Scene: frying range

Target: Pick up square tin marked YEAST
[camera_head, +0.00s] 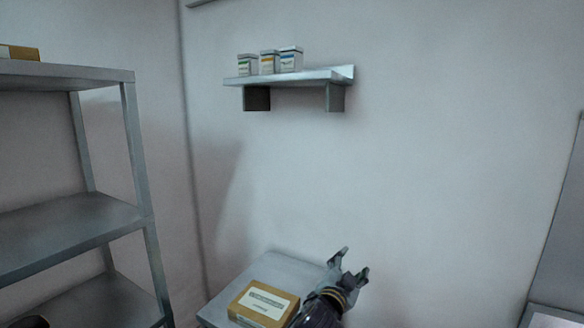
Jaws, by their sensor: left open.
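Three small square tins stand side by side on a wall shelf (300,77). The left tin (247,65) has a green and yellow label, the middle tin (269,62) a yellow-orange band, and the right tin (291,60) a blue band. Their lettering is too small to read, so I cannot tell which one is marked YEAST. My left gripper (352,262) is open and empty, well below the wall shelf and to the right of the tins. My right gripper is not in view.
A brown box (263,304) with a white label lies on a grey surface (222,296) beside my left gripper. A metal rack (60,225) stands at the left, with a yellow-brown box (20,53) on top. The wall between gripper and wall shelf is clear.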

